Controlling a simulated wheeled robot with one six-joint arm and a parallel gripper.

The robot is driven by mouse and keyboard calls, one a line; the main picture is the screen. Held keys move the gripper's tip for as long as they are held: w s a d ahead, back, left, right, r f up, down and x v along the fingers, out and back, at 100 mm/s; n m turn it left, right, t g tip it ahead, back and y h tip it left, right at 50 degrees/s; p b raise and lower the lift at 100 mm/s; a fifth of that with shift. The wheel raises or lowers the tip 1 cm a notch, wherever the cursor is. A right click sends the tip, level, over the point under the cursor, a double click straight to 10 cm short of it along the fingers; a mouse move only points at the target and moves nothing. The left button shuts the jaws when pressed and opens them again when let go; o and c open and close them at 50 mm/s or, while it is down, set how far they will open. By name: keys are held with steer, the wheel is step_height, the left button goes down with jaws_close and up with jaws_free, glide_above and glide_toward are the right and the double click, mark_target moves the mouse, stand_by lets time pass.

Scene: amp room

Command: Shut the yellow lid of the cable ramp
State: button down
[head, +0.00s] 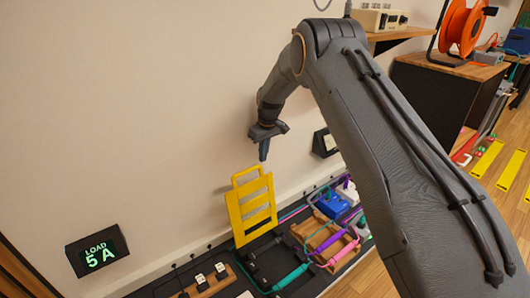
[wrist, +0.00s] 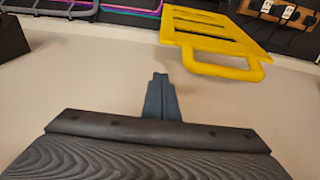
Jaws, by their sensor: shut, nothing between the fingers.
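The yellow lid (head: 251,208) stands up, open, near the wall at the back of the dark bench, with a handle loop at its top. In the wrist view the lid (wrist: 215,37) shows at the upper right, its handle loop nearest to me. My gripper (head: 264,152) is shut and empty, pointing down above the lid's top edge and a little to its right. In the wrist view my gripper (wrist: 159,78) is left of the handle loop, with a visible gap between them. The ramp channel below the lid is partly hidden.
Coloured cables and plugs (head: 292,277) lie on the bench right of the lid, by a wooden block (head: 310,228) and a blue box (head: 331,205). A load display (head: 97,251) reads 5 A at left. The wall is close behind my gripper.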

steer(key=f, duration=0.5)
steer(key=shift+w+b, duration=0.2)
steer(key=shift+b, duration=0.1)
steer(key=shift+s+d+r, duration=0.2)
steer(key=shift+s+d, duration=0.25)
steer(key=shift+s, duration=0.3)
steer(key=shift+s+d+r, duration=0.2)
steer(key=shift+s+d, duration=0.25)
steer(key=shift+s, duration=0.3)
